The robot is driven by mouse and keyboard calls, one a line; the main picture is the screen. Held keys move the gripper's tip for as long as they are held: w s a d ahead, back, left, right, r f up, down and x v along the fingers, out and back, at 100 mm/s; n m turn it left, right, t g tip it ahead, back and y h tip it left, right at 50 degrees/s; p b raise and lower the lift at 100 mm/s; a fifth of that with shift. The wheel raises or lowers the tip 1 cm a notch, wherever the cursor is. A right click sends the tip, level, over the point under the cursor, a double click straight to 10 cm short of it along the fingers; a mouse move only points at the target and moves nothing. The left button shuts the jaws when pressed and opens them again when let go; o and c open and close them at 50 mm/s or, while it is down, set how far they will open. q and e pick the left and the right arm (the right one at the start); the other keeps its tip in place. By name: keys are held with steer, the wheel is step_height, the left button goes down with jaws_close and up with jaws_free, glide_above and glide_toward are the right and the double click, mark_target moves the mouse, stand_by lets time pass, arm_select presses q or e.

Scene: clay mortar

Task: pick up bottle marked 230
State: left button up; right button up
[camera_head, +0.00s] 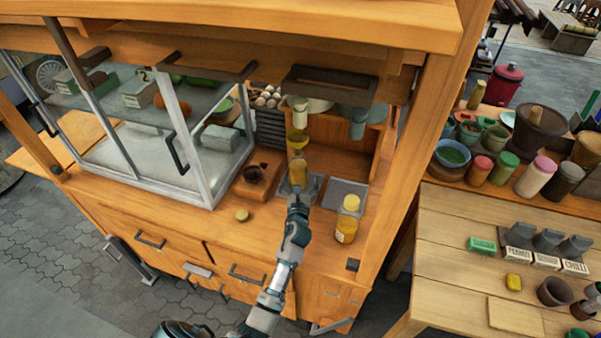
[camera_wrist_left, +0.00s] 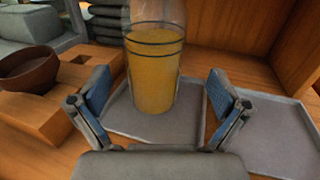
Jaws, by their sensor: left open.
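A clear bottle with yellow-orange liquid (camera_head: 299,170) stands upright on a small grey tray (camera_head: 312,187) inside the stall. In the left wrist view the bottle (camera_wrist_left: 153,75) stands ahead, between the lines of my fingers, on the tray (camera_wrist_left: 125,118). My left gripper (camera_head: 297,198) is open and just in front of it; its fingers (camera_wrist_left: 160,90) are apart and empty. A second bottle with yellow liquid (camera_head: 347,220) and a pale cap stands on the counter to the right. Its label is too small to read. I cannot read 230 on either bottle. My right gripper is not in view.
A dark bowl (camera_head: 254,173) sits on a wooden block left of the gripper. An empty grey tray (camera_head: 345,194) lies to the right. A glass case (camera_head: 165,130) fills the counter's left. A wooden post (camera_head: 410,150) bounds the stall's right side. Overhead beams hang above.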

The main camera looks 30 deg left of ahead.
mark_target(295, 177)
arm_select(q)
steer(key=w+a, duration=0.2)
steer(key=a, duration=0.1)
steer(key=shift+w+f+b, duration=0.2)
steer(key=shift+b, duration=0.1)
steer(key=shift+w+a, duration=0.25)
steer(key=shift+w, duration=0.7)
steer(key=shift+w+d+r, duration=0.1)
steer(key=shift+w+d, duration=0.05)
steer(key=shift+w, duration=0.05)
steer(key=shift+d+r, duration=0.2)
steer(key=shift+d, duration=0.05)
steer(key=shift+s, duration=0.1)
steer(key=shift+c, duration=1.2)
steer(key=shift+a+f, duration=0.15)
steer(key=shift+a, duration=0.45)
steer(key=c, duration=1.4)
steer(key=shift+o, duration=0.2)
steer(key=shift+d, duration=0.1)
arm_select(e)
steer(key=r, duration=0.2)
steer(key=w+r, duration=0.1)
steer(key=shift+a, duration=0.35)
